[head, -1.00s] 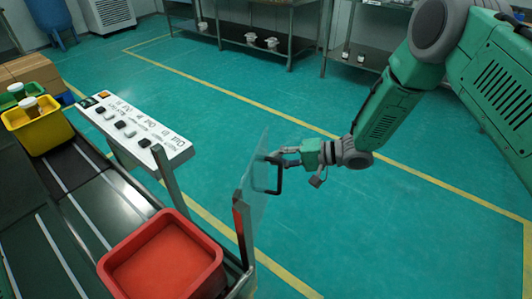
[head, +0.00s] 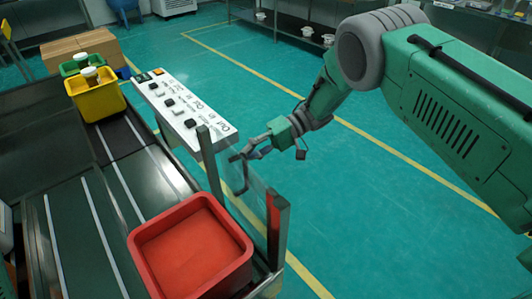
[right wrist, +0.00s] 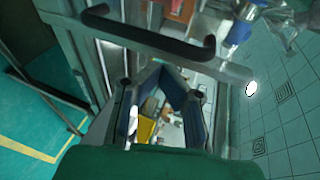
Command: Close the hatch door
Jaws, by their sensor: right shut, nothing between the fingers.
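The hatch door (head: 255,200) is a clear panel in the head view, hinged at the metal post by the red tray. It lies nearly in line with the gap between the two posts; I cannot tell whether it is fully shut. Its black handle (head: 241,183) faces the floor side and crosses the top of the right wrist view (right wrist: 150,36). My right gripper (head: 243,156) is shut and empty at the outer side of the door, close to the handle. Contact is unclear. Its fingers also show in the right wrist view (right wrist: 160,85). My left gripper is out of view.
A red tray (head: 190,245) sits on the conveyor inside the door. A white control panel (head: 180,108) with black knobs stands beyond the far post (head: 210,165). A yellow bin (head: 97,98) and green bin (head: 75,67) stand farther back. The green floor to the right is open.

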